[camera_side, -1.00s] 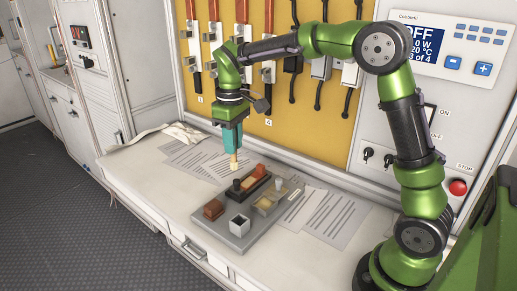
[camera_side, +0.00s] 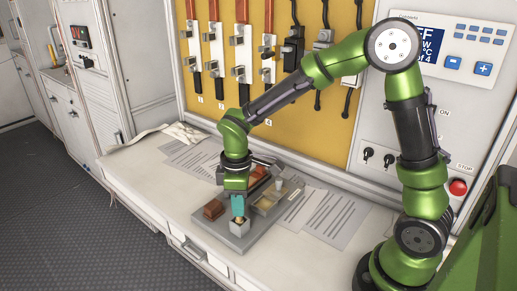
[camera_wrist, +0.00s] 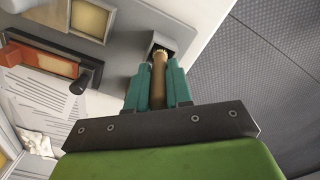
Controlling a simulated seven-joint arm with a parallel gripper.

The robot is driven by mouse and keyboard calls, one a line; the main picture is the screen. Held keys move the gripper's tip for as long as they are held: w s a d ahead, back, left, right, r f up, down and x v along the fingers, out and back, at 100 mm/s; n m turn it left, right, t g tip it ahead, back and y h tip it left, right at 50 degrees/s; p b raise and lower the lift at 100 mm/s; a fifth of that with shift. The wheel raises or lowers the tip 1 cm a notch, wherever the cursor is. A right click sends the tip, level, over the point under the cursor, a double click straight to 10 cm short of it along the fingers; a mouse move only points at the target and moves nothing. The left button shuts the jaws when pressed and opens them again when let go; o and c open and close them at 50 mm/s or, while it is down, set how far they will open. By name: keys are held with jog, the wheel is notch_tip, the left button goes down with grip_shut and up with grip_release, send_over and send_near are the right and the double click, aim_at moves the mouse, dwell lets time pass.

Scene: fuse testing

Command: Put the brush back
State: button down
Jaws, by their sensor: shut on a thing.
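My gripper (camera_side: 238,205) is low over the grey tray (camera_side: 250,238), at the square holder (camera_side: 239,226) near its front edge. The wrist view shows the teal fingers of my gripper (camera_wrist: 159,88) shut on the brush (camera_wrist: 159,72), a brown wooden handle with a pale far end. That far end reaches the opening of the square holder (camera_wrist: 161,45). How deep it sits inside I cannot tell. In the side view the brush is mostly hidden by the fingers and the holder.
A reddish-brown block (camera_side: 213,210) sits on the tray to the left of the holder. A tan-framed compartment (camera_side: 268,201) is at the right. A black peg (camera_wrist: 84,78) stands close by in the wrist view. Paper sheets (camera_side: 328,215) lie around the tray.

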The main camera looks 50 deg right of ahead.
jog(key=shift+f, duration=0.6)
jog(key=c, duration=1)
grip_release()
jog(key=shift+f, duration=0.15)
notch_tip(320, 180, up, 12)
jog(key=shift+r, duration=0.15)
jog(key=shift+s+d+r+m+t+y, duration=0.35)
jog(key=shift+s+d+r+m+t, duration=0.65)
jog(key=shift+s+m, duration=1.05)
jog(key=shift+s+d+r+m+t+y, duration=0.4)
jog(key=shift+s+m+t, duration=1.2)
jog(key=shift+s, duration=0.8)
jog(key=shift+s+d+r+m+t+y, duration=0.25)
jog(key=shift+s+d+r+m+t, duration=0.6)
jog(key=shift+s+m, duration=1.3)
